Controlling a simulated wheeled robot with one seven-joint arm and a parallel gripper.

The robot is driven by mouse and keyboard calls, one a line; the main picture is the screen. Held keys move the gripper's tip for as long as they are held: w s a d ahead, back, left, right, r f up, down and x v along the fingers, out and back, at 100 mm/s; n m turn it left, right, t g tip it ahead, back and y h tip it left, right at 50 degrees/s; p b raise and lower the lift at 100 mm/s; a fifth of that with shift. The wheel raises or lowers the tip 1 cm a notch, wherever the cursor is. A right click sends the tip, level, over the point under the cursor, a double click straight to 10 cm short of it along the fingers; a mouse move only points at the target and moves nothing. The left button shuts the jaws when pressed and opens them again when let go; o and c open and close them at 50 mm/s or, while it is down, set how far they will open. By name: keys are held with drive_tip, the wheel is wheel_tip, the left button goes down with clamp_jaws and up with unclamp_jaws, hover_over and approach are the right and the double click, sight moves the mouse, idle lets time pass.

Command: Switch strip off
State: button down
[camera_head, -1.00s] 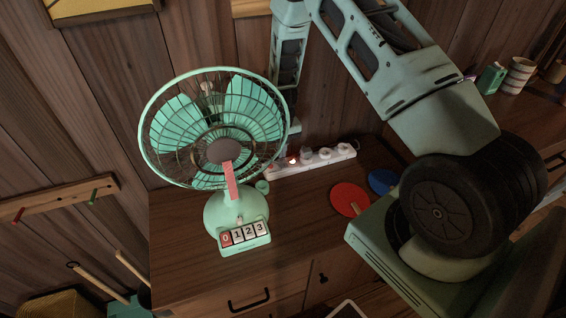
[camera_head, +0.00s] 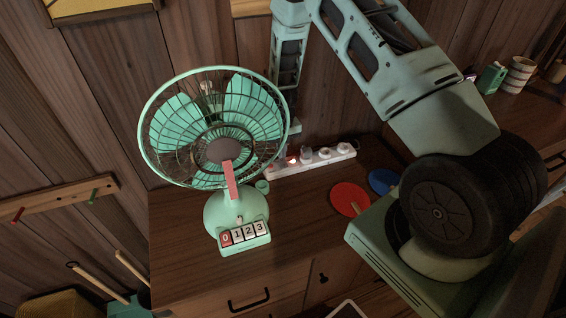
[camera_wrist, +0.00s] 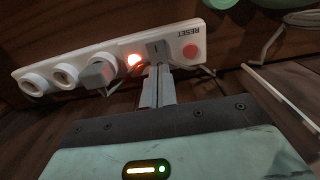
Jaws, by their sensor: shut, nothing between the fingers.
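The white power strip (camera_head: 325,159) lies on the wooden cabinet top behind and to the right of the fan. In the wrist view the strip (camera_wrist: 120,66) runs across the upper part. Its red light (camera_wrist: 134,62) glows, and it also glows in the head view (camera_head: 292,160). A grey switch (camera_wrist: 157,49) sits between the light and the round red button marked RESET (camera_wrist: 190,50). My gripper (camera_wrist: 159,74) is shut and empty, its tips right at the switch; I cannot tell whether they touch it.
The green fan (camera_head: 228,150) stands close to the strip's left end, with number keys on its base. A grey plug (camera_wrist: 98,73) and open round sockets (camera_wrist: 65,75) line the strip. Red (camera_head: 350,199) and blue (camera_head: 382,181) discs lie in front. The cabinet's front middle is clear.

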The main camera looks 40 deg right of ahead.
drive_tip(key=shift+f+b, duration=0.5)
drive_tip(key=shift+f, duration=0.25)
idle(0.4)
drive_tip(key=shift+r+p, duration=2.45)
drive_tip(key=shift+r, duration=1.1)
drive_tip(key=shift+f, duration=0.1)
